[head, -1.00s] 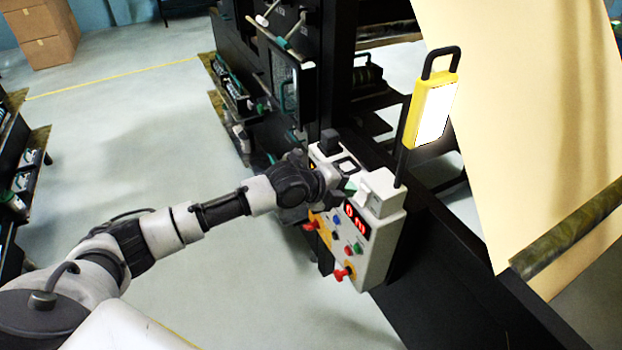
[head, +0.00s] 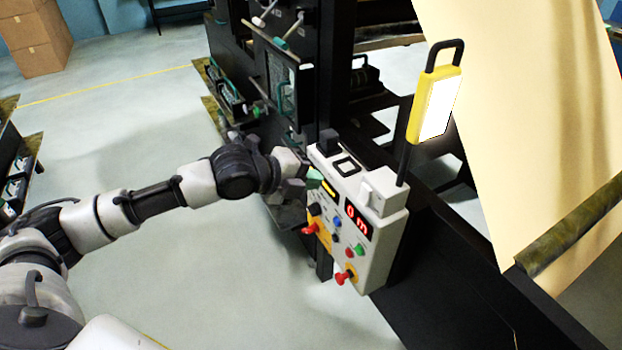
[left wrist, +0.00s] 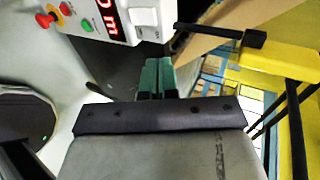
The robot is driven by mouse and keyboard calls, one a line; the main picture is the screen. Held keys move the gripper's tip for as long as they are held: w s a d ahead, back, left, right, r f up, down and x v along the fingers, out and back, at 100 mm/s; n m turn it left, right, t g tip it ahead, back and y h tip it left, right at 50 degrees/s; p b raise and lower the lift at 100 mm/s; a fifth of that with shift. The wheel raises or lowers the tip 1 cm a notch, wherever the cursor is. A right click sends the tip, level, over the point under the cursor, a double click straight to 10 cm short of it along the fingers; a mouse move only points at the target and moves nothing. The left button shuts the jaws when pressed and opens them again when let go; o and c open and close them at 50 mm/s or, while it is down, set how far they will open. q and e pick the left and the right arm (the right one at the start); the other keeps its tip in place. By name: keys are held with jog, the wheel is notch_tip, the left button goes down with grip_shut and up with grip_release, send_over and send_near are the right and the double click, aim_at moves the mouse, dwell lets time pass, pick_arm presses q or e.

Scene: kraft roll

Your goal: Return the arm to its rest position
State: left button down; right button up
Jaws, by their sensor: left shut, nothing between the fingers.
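My left arm comes in from the left in the head view, roughly level. My left gripper (head: 314,175) is at the upper left side of the grey control box (head: 378,258), and whether it touches the box cannot be told. In the left wrist view its teal fingers (left wrist: 156,78) are together with nothing between them. The box also shows at the top of that view (left wrist: 118,22). My right gripper is not in view.
The box carries a red display (head: 357,222), coloured buttons and red knobs (head: 345,275). A yellow lamp (head: 435,105) stands on a post behind it. A black machine (head: 320,75) and a large kraft paper sheet (head: 530,110) fill the back and right. Open floor (head: 200,265) lies below the arm.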

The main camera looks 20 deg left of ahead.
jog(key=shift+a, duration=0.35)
pick_arm(q)
jog(key=shift+a, duration=0.1)
jog(key=w+a+f+n+y, duration=0.25)
jog(key=f+n, duration=0.25)
jog(key=f, duration=0.5)
jog(key=w+a+f+n+y, duration=0.1)
jog(key=w+a+f+n, duration=0.2)
jog(key=f, duration=0.7)
jog(key=s+a+f+n+g+y+b, duration=0.15)
jog(key=s+f+n, duration=0.25)
jog(key=f, duration=0.4)
jog(key=s+a+f+n+y, duration=0.1)
jog(key=s+a+f+n, duration=0.2)
jog(key=f, duration=0.6)
jog(key=s+d+f+n+g+y, duration=0.25)
jog(key=s+f+n, duration=0.25)
jog(key=s+f, duration=1.35)
jog(key=s+d+f+n+g, duration=0.1)
jog(key=s+d+f+g, duration=0.1)
jog(key=s, duration=1)
jog(key=s+d+f+n+g, duration=0.2)
jog(key=s+d+f, duration=0.1)
jog(key=s, duration=1)
jog(key=shift+f+g+h+b, duration=0.3)
jog(key=shift+f+g+h, duration=0.15)
jog(key=shift+f, duration=0.1)
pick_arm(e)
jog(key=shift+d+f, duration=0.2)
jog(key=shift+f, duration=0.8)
